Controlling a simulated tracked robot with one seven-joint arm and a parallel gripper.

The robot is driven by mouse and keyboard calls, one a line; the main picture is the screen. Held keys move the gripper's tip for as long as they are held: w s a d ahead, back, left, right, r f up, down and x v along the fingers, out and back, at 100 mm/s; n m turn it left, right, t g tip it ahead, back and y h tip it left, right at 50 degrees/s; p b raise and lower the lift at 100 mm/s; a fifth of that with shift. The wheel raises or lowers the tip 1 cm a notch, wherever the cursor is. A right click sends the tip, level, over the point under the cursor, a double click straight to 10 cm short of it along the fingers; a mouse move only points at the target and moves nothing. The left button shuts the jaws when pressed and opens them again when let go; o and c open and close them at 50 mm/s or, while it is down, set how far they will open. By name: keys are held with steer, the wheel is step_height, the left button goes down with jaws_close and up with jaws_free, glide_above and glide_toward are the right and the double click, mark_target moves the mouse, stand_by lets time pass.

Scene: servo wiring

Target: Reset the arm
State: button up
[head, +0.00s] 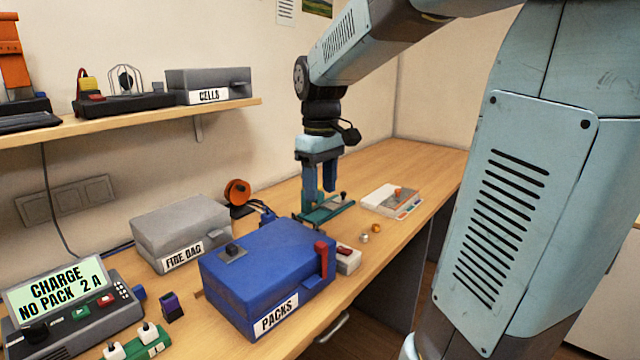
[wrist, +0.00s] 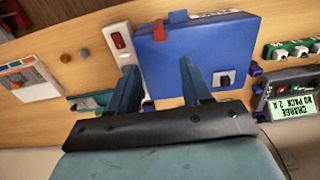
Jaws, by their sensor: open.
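My gripper (head: 322,185) points down over the workbench (head: 420,165), behind the blue PACKS box, with its two blue fingers apart and nothing seen between them. In the wrist view my gripper (wrist: 160,80) also shows its fingers spread, with the blue PACKS box (wrist: 205,50) beyond them. In the head view the PACKS box (head: 265,275) stands closed with a red latch on its right side. A green fixture (head: 325,210) lies at the fingertips; I cannot tell whether they touch it. My pale blue arm reaches in from the upper right.
A grey FIRE BAG box (head: 180,230), a charger reading "CHARGE NO PACK 2 A" (head: 70,300) and a green connector block (head: 140,345) stand at left. A white switch box (head: 348,260) sits beside PACKS. A white tray (head: 390,200) lies right. A shelf (head: 150,115) overhangs. The far bench is clear.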

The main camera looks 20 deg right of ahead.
stand_by(0.4)
steer(key=s+a+m+t, duration=0.1)
steer(key=s+m+t, duration=0.4)
steer(key=s, duration=0.9)
steer(key=shift+s+a+r+t, duration=0.2)
steer(key=shift+s+a+t, duration=0.05)
steer(key=shift+s+t, duration=0.05)
stand_by(0.3)
